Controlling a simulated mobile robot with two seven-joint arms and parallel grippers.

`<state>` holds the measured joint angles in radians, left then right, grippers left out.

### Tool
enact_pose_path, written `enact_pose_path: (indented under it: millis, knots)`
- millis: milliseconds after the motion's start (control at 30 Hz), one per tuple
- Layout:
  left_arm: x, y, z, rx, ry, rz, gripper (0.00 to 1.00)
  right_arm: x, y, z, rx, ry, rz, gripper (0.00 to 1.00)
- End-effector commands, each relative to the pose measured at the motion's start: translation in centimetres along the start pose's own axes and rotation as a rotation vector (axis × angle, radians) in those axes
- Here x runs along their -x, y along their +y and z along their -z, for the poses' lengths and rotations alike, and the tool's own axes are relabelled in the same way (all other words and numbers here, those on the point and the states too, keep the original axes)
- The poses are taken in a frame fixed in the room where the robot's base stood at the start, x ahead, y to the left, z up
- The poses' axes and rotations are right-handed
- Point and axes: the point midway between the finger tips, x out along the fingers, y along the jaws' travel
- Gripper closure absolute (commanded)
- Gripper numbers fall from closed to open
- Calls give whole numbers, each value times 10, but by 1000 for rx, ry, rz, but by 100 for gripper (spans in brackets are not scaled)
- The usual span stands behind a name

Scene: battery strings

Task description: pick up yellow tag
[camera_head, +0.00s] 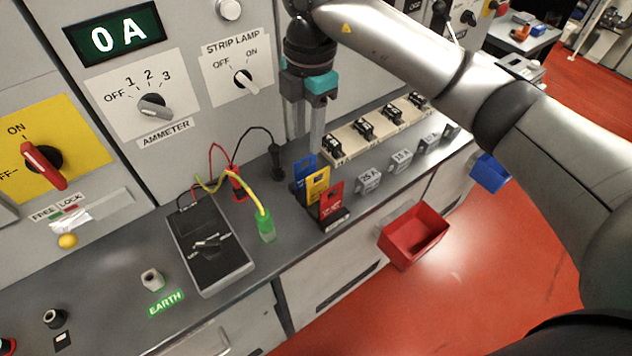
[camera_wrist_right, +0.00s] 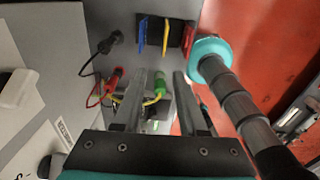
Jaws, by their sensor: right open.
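The yellow tag (camera_head: 317,184) stands upright between a blue tag (camera_head: 303,168) and a red tag (camera_head: 332,201) in a small black rack (camera_head: 337,220) on the grey bench. In the right wrist view the yellow tag (camera_wrist_right: 166,36) shows edge-on, beyond the fingertips. My right gripper (camera_head: 304,142) is open and empty, pointing down, close to the cabinet front and above the blue tag in the picture. Its two fingers (camera_wrist_right: 168,80) also show apart in the right wrist view. The yellow tag's lower part is hidden by the red tag. My left gripper is not in view.
A black meter (camera_head: 210,250), a green plug (camera_head: 265,225) with a yellow lead and a black plug (camera_head: 277,160) are left of the rack. A beige fuse strip (camera_head: 375,130) and several grey blocks lie right. A red bin (camera_head: 414,237) hangs at the bench front.

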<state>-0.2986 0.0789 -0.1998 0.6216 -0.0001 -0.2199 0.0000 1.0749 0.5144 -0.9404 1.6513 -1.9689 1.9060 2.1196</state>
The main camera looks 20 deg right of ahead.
Motion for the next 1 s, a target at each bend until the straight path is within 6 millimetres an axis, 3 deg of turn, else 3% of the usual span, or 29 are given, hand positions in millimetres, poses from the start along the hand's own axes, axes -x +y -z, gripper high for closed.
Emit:
enact_pose_path:
  millis: [167, 500, 767, 1000]
  knots:
    - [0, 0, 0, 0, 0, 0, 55, -13, -3, -13, -37, -47, 20, 59]
    - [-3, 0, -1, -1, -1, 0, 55, -81, -4, -15, -34, -43, 18, 59]
    - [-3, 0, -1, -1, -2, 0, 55, -100, -5, -16, -32, -43, 16, 59]
    - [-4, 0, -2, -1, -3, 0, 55, -135, -9, -24, -32, -41, 18, 59]
